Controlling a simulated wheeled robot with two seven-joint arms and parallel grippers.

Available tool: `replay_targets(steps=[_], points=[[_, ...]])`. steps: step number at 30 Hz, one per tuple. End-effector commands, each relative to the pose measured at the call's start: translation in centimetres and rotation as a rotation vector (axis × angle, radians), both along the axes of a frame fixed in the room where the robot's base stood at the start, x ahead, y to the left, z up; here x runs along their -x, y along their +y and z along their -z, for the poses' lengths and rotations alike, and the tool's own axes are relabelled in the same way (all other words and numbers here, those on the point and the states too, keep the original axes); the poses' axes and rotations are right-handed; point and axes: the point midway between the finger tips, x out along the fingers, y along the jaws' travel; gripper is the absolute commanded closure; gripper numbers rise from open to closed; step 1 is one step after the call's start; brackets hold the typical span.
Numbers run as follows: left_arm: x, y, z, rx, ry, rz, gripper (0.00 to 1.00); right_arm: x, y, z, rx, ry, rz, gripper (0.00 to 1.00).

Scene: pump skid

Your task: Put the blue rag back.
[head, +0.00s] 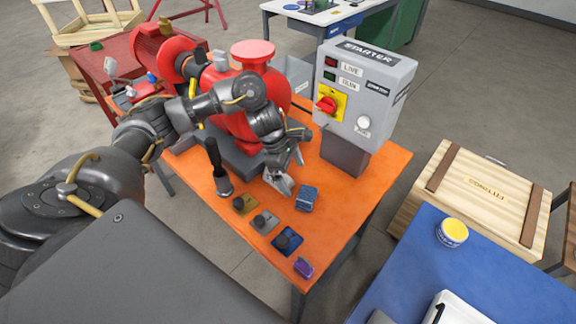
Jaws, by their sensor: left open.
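A small dark blue folded item that looks like the blue rag (307,198) lies on the orange tabletop (345,212), in front of the starter box. My left gripper (282,184) hangs over the tabletop just left of the rag, pointing down. It is open, with nothing seen between its fingers, and it looks apart from the rag. My right gripper is out of view.
A red pump (253,54) and a grey starter box (364,92) stand behind the gripper. A black-handled tool (215,163), several knobbed plates (264,221) and a purple item (303,266) line the front. A wooden crate (478,195) and a blue table (500,280) are at right.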

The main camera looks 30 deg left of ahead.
Motion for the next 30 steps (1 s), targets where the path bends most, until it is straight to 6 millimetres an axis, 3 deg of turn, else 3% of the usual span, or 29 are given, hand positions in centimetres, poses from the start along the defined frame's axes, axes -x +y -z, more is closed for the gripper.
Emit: replay_targets(steps=[3,9,26,30], points=[[0.1,0.8,-1.9,-0.002,-0.004,0.000,0.02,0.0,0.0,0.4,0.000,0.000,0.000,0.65],[0.3,1.4,-3.4,0.000,-0.001,0.001,0.02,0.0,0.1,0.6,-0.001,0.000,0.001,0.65],[0.4,1.4,-3.6,0.001,0.001,0.000,0.02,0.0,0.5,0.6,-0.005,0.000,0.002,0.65],[0.4,1.4,-4.7,0.001,0.000,0.000,0.02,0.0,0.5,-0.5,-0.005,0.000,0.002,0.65]])
